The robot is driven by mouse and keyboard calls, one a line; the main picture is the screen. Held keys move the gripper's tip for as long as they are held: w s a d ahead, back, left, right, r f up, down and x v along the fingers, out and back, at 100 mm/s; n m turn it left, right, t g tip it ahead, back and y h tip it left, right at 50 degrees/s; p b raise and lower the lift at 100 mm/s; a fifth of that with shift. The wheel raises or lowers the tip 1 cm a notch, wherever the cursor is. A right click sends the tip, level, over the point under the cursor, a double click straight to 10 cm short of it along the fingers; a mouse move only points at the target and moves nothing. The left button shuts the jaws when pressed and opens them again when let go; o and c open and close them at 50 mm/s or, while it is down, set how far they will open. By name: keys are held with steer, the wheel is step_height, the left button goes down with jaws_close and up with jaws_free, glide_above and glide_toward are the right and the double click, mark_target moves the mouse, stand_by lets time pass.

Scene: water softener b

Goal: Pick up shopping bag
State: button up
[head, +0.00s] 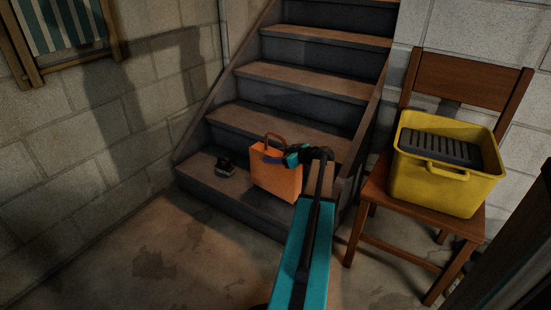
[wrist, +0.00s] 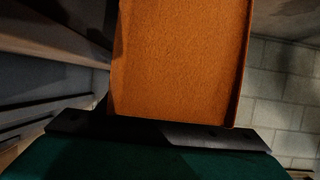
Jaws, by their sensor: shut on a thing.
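The orange shopping bag (head: 277,180) with a brown handle is upright at the lowest step of the stairs in the head view. My gripper (head: 278,156) reaches it from the right, at its upper part just below the handle. The gripper is shut on the bag. In the wrist view the bag's orange side (wrist: 180,60) fills the middle, close against the dark gripper (wrist: 165,132). The fingertips are mostly hidden there. I cannot tell whether the bag's base touches the step.
Wooden-topped stairs (head: 285,122) rise behind. A wooden chair (head: 380,205) at right holds a yellow bin (head: 435,185) with a dark ridged item. The floor (head: 150,255) at front left is clear.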

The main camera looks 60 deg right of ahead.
mark_target(300, 168)
steer(key=shift+r+p, duration=0.45)
steer(key=shift+r, duration=0.5)
steer(key=shift+s+a, duration=0.2)
steer(key=shift+s, duration=0.15)
steer(key=s+a+p, duration=0.1)
steer(key=s, duration=0.3)
steer(key=s+a+p, duration=0.1)
steer(key=s+a, duration=0.1)
steer(key=s, duration=0.3)
steer(key=s+a+r+p, duration=0.1)
steer(key=s+a+p, duration=0.1)
steer(key=s, duration=0.3)
steer(key=shift+s+a, duration=0.1)
steer(key=shift+a, duration=0.1)
steer(key=shift+r, duration=0.1)
